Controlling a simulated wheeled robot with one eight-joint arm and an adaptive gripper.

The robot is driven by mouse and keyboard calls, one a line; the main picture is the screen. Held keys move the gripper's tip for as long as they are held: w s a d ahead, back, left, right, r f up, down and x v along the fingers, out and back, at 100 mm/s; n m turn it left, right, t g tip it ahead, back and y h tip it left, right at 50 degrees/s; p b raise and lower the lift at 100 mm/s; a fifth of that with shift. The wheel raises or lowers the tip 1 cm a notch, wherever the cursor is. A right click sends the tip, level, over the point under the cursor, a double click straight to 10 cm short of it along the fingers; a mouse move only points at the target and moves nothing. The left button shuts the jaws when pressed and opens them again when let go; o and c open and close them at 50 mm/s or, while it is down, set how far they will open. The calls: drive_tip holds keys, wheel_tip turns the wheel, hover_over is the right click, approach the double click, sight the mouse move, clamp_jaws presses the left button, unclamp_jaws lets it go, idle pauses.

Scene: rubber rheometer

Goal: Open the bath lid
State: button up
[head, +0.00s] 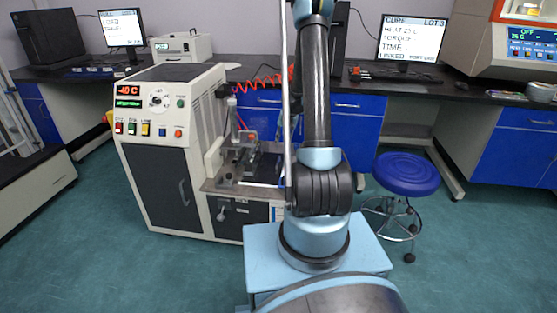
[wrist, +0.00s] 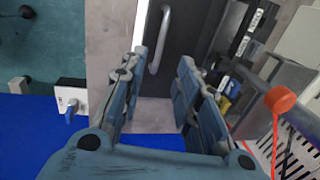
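In the wrist view, a dark flat panel with a curved silver handle (wrist: 160,42) lies beyond my gripper. It looks like the bath lid (wrist: 182,22), set in a pale metal surround. My gripper (wrist: 161,61) is open and empty, with its blue-grey fingers apart. The handle shows between and beyond the fingertips; I cannot tell the remaining distance. In the head view, the cream machine (head: 165,130) has a metal bench with a dark area (head: 266,170) at its right side, partly hidden by my arm. My gripper is not visible in the head view.
A red-orange knob (wrist: 280,99) on a rod stands right of my gripper in the wrist view. A white box with a blue knob (wrist: 71,98) is at left. In the head view, a blue stool (head: 406,174) stands right of my base, with open floor around.

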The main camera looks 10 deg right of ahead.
drive_tip(key=shift+w+a+f, duration=0.1)
drive_tip(key=shift+a+f, duration=0.2)
drive_tip(key=shift+f, duration=1.25)
drive_tip(key=shift+w+a+f, duration=0.1)
drive_tip(key=shift+a+f, duration=0.2)
drive_tip(key=shift+f, duration=1.2)
drive_tip(key=shift+w+a+f, duration=0.1)
drive_tip(key=shift+a+f, duration=0.2)
drive_tip(key=shift+f, duration=1.25)
drive_tip(key=shift+c, duration=0.4)
clamp_jaws()
